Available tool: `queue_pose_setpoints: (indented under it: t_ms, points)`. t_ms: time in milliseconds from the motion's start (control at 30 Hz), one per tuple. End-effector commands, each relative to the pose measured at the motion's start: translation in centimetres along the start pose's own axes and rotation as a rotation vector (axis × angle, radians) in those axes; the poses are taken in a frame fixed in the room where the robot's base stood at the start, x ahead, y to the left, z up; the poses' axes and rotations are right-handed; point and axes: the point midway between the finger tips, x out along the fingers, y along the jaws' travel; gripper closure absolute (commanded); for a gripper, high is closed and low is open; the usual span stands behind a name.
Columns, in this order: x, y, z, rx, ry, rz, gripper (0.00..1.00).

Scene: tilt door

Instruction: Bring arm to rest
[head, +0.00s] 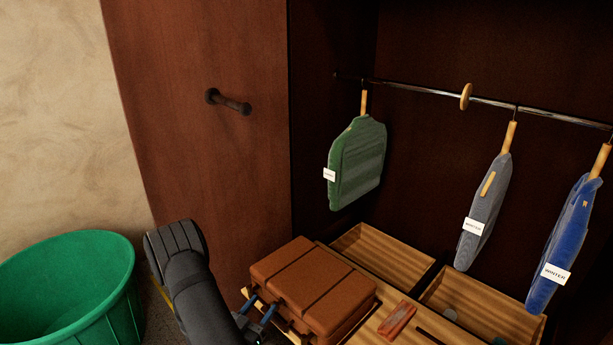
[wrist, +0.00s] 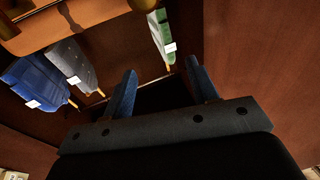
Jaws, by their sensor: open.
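My gripper (head: 258,313) is low in the head view, just left of the brown suitcase, with its blue fingers spread apart. In the wrist view my gripper (wrist: 160,84) shows two blue fingers wide apart with nothing between them. My dark arm comes up from the bottom of the head view. Whether the fingers touch the suitcase cannot be told.
A brown suitcase (head: 312,287) rests on wooden drawers (head: 375,250). Green (head: 358,165), grey (head: 485,213) and blue (head: 566,240) garments hang from a rail (head: 420,90). The wardrobe door (head: 200,60) has a dark handle (head: 229,102). A green bin (head: 70,290) stands left.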

Motion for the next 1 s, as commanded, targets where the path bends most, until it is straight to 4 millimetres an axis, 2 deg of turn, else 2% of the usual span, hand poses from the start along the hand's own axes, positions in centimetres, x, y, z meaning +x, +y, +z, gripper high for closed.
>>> queue_pose_setpoints:
  t_ms: [433,767,1000]
  points:
    - [8.7,0.2,0.0,0.000,0.002,0.004,0.47]
    - [11.2,0.8,-4.9,0.002,0.002,0.002,0.47]
    - [14.0,1.5,-8.3,0.001,0.002,0.003,0.47]
